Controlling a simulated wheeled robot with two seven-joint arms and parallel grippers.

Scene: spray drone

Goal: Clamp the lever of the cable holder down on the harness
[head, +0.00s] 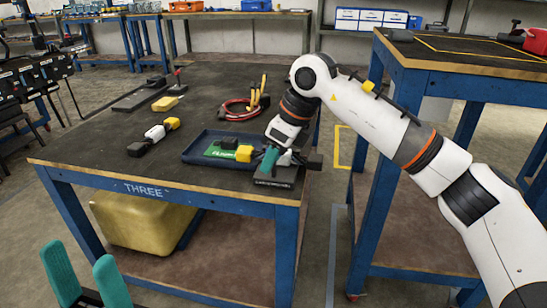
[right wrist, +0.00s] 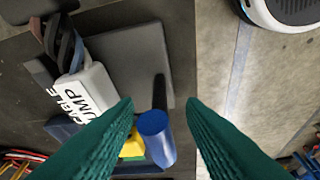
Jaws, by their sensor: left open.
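The cable holder (head: 275,181) sits at the front right corner of the table marked THREE. In the right wrist view it is a grey plate (right wrist: 135,52) with a white block (right wrist: 88,92) lettered CABLE CLAMP, the lettering partly hidden. Its lever (right wrist: 153,124) is a dark rod with a blue round end, standing up toward the camera. Dark strands (right wrist: 66,45), seemingly the harness, lie at the block's upper end. My right gripper (right wrist: 160,101) is open, its teal fingers either side of the lever, the left one closer. My left gripper (head: 86,262) is open and empty, in front of the table.
A blue tray (head: 190,158) with a green board and yellow and black blocks lies left of the holder. Behind it are a red cable loop (head: 236,109) and yellow-handled pliers (head: 259,94). A white-and-yellow tool (head: 155,133) lies further left. Another table (head: 450,67) stands right.

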